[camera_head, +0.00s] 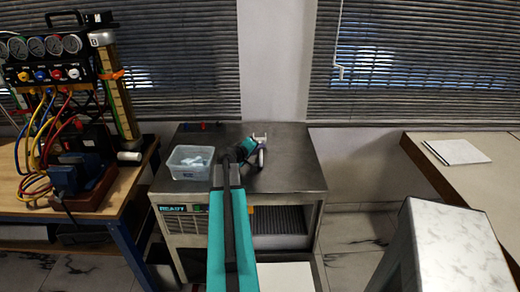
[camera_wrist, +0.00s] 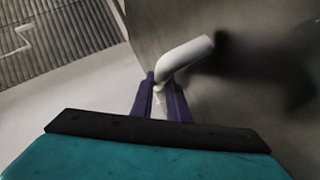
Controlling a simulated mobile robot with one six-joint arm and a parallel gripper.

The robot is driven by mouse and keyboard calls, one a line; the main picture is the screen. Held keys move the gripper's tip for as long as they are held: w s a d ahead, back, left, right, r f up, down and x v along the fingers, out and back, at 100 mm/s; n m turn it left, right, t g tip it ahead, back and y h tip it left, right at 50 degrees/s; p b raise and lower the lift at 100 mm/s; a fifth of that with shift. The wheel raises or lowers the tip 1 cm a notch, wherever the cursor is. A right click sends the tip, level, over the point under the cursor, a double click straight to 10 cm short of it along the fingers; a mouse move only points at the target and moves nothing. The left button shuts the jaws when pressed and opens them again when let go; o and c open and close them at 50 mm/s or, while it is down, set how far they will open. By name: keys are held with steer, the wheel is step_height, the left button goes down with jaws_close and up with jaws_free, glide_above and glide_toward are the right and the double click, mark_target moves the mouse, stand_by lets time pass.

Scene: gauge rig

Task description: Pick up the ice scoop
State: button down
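The ice scoop (camera_wrist: 184,58) shows in the wrist view as a smooth white bent piece, with one end between the two purple fingers of my gripper (camera_wrist: 160,90). The fingers sit close on either side of it and look closed on it. The rest of the scoop is hidden. In the head view, my gripper (camera_head: 262,153) is over the right half of the steel top, with a white part of the scoop (camera_head: 260,137) just beyond it. I cannot tell whether the scoop touches the top.
A clear bin (camera_head: 178,170) with pale pieces stands left of my gripper on the steel unit (camera_head: 300,182). A gauge rig with hoses (camera_head: 60,100) fills the bench at left. A pale counter with paper (camera_head: 457,151) is at right. Window blinds are behind.

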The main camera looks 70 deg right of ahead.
steer(key=shift+r, duration=0.1)
stand_by(0.3)
steer(key=shift+r+b, duration=0.5)
steer(key=shift+r, duration=0.95)
steer(key=shift+a+r, duration=0.2)
steer(key=a+b, duration=0.1)
steer(key=a, duration=0.2)
steer(key=a+b, duration=0.1)
steer(key=a, duration=0.3)
steer(key=a+b, duration=0.1)
steer(key=a, duration=0.3)
steer(key=shift+w+r, duration=0.25)
steer(key=shift+r, duration=0.15)
steer(key=shift+w+b, duration=0.1)
steer(key=shift+b, duration=0.55)
steer(key=a+b, duration=0.2)
steer(key=b, duration=0.1)
steer(key=shift+w+b, duration=0.1)
steer(key=shift+b, duration=1.3)
